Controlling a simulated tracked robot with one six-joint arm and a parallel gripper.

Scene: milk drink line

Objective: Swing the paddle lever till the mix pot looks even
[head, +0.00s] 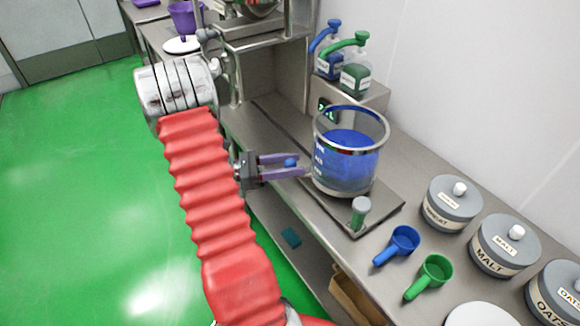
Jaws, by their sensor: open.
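The mix pot (344,173), a clear vessel with a metal rim, stands on the metal bench right of my gripper. Its contents look blue, deeper at the top surface and paler, greyer lower down. My gripper (302,165) is open beside the pot's left wall, its purple fingers pointing right. A small blue knob (290,162) shows between the fingers; it may be the end of the paddle lever, but its arm cannot be made out. Any paddle inside the pot is not clear.
Blue (328,66) and green (355,77) pump bottles stand behind the pot. A blue scoop (403,241), a green scoop (435,271) and grey-lidded canisters (506,246) fill the bench to the right. A metal frame (236,70) rises behind my gripper. Green floor lies open at left.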

